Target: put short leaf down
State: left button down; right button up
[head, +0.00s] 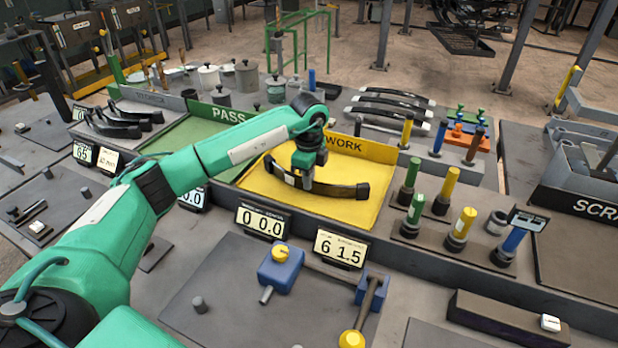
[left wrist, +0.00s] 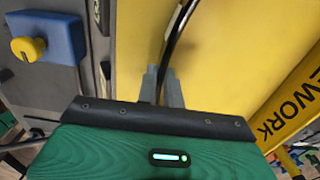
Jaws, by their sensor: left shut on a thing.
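The short leaf (head: 335,190) is a dark curved strip with black ends, over the yellow WORK tray (head: 373,208) in the head view. My left gripper (head: 305,181) comes down on it from above and is shut on it left of its middle. In the left wrist view the leaf (left wrist: 178,35) runs up from between the two grey fingers (left wrist: 162,88) over the yellow surface. I cannot tell whether the leaf touches the tray floor. My right gripper does not show.
A green PASS tray (head: 185,140) lies to the left. Several dark leaves (head: 393,100) lie behind the WORK tray. Upright coloured-handled tools (head: 463,225) stand to its right. A blue block with a yellow knob (head: 280,268) and number displays (head: 340,248) stand in front.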

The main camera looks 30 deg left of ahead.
pick_arm(q)
jog(key=c, duration=1.5)
grip_release()
jog(key=shift+f, duration=0.1)
jog(key=shift+c, duration=0.2)
